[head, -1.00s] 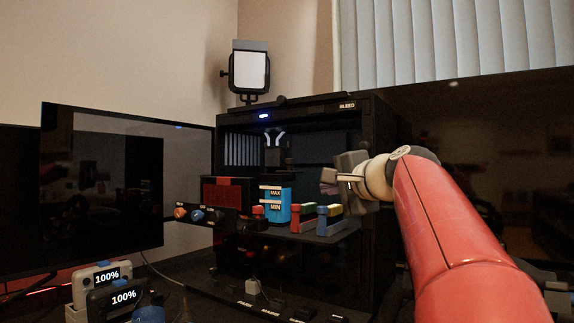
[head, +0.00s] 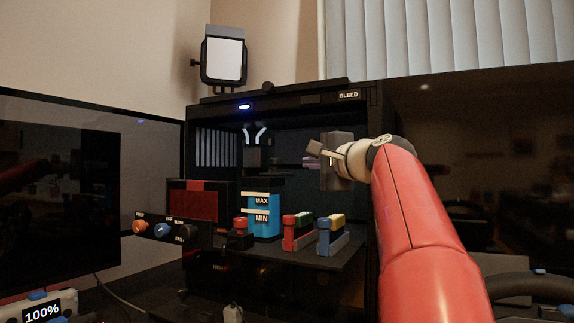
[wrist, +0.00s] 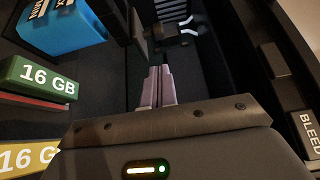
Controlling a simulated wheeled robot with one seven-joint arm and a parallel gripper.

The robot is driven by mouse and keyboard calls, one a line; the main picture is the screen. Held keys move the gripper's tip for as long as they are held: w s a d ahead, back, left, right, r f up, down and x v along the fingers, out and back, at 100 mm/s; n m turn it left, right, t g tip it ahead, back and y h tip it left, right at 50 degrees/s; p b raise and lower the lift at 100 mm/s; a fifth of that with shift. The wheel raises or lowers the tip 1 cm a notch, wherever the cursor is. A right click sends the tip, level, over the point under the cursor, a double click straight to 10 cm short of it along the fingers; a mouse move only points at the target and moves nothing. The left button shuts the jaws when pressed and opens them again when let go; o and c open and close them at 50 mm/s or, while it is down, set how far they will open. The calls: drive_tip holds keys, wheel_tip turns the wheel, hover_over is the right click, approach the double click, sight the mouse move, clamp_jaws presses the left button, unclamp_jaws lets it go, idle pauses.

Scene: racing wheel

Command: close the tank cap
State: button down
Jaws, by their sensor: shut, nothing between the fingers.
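The blue tank (head: 262,217), labelled MAX and MIN, stands upright inside the black open case. A dark part (head: 264,185) sits on its top; I cannot tell whether this is the cap or how it is set. The tank also shows at the upper left of the wrist view (wrist: 62,24), where its cap cannot be made out. My gripper (head: 309,163) is at the case opening, to the right of the tank and higher than it. Its pinkish fingers (wrist: 158,84) are together, with nothing between them, apart from the tank.
Two memory sticks with green (head: 300,232) and yellow (head: 331,235) tops stand right of the tank. A dark block with white tubes (head: 255,152) is behind and above it. A knob panel (head: 163,229) juts out at left. The case's top bar (head: 290,98) is overhead.

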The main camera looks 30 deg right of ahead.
sight(277, 167)
drive_tip(key=w+p, duration=0.1)
drive_tip(key=w, duration=0.2)
drive_tip(key=w+p, duration=0.1)
drive_tip(key=w, duration=0.2)
drive_tip(key=w+a+p, duration=0.1)
drive_tip(key=w, duration=0.2)
drive_tip(key=shift+w, duration=0.3)
